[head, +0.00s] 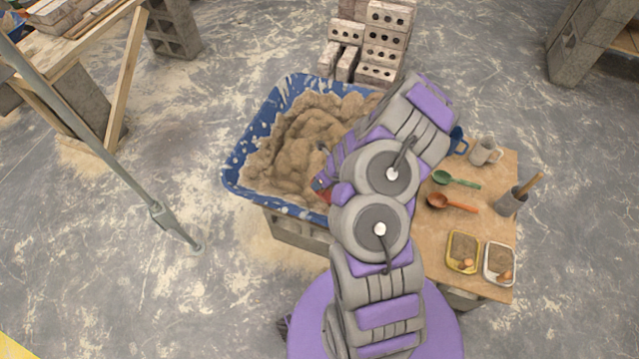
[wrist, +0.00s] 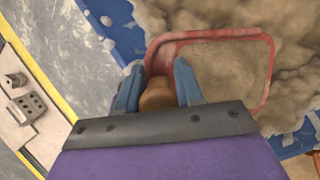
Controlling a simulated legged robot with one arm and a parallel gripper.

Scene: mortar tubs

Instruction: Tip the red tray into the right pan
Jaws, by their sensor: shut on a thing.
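The red tray (wrist: 268,85) shows in the wrist view, with sandy brown material inside. My gripper (wrist: 157,92) is shut on its rounded brown handle, one blue finger on each side. In the head view my arm hides most of the tray; only a small red part (head: 319,187) shows at the arm's left edge. The tray is over the blue tub (head: 245,150), which is heaped with brown mortar (head: 300,140). I cannot tell how far the tray is tilted.
A wooden board (head: 430,245) at the right carries a yellow tray (head: 463,250), a white tray (head: 499,262), a green spoon (head: 455,180), an orange spoon (head: 450,203) and cups. Bricks (head: 370,45) stand behind the tub. A metal pole (head: 110,160) slants at the left. Floor is clear at front left.

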